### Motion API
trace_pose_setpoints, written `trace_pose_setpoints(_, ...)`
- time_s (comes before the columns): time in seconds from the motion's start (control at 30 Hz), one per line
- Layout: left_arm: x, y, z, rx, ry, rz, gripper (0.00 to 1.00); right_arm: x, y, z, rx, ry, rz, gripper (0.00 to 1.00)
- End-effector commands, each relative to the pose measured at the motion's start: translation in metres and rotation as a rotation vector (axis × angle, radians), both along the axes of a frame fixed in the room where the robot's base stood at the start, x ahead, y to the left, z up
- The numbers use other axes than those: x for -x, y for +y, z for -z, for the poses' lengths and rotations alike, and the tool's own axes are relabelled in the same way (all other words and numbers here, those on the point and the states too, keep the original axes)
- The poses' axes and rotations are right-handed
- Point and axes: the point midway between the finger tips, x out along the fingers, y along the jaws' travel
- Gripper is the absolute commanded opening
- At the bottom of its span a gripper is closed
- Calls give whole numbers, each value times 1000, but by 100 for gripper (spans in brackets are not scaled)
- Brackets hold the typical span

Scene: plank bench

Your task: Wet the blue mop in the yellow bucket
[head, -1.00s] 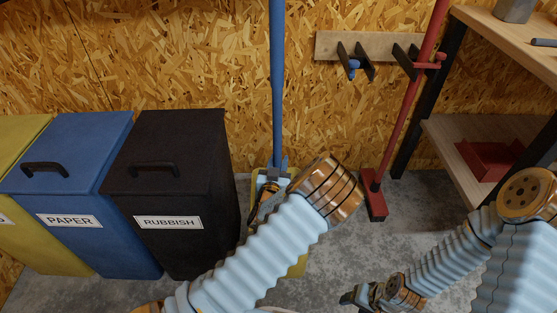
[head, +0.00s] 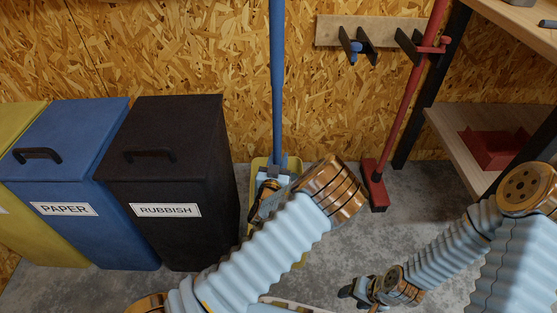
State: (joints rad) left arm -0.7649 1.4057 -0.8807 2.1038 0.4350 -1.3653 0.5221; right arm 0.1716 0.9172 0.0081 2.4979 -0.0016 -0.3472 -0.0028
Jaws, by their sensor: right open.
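The blue mop (head: 277,90) stands upright, its handle rising past the top edge in front of the wall. Its lower end and head are hidden behind my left arm. The yellow bucket (head: 258,163) stands on the floor behind that arm; only its far rim and a bit of its near side show. My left gripper (head: 276,165) is at the lower handle, over the bucket, with its dark jaws closed around it. I cannot tell whether the mop head is inside the bucket. My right gripper (head: 352,292) is open and empty, low over the floor at the bottom.
A black rubbish bin (head: 170,235), a blue paper bin (head: 65,235) and a yellow bin stand at left. A red broom (head: 400,120) hangs at a wall rack (head: 330,30). Shelves with a red tray (head: 495,150) stand at right. Floor between bucket and shelves is clear.

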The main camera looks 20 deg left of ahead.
Motion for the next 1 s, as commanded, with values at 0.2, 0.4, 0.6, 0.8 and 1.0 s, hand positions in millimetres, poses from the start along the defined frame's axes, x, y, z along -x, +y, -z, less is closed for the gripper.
trace_pose_setpoints(0.2,0,0,-1,0,-3,0,0,0,0,0,0,0,0,56)
trace_pose_setpoints(0.4,0,0,1,1,-3,0,0,0,0,2,0,0,0,56)
trace_pose_setpoints(0.6,0,0,4,1,-3,0,0,0,0,5,0,0,0,56)
trace_pose_setpoints(0.8,0,0,7,1,-3,0,0,0,0,7,0,0,0,56)
trace_pose_setpoints(1.0,0,0,10,1,-3,0,0,0,0,10,0,0,0,56)
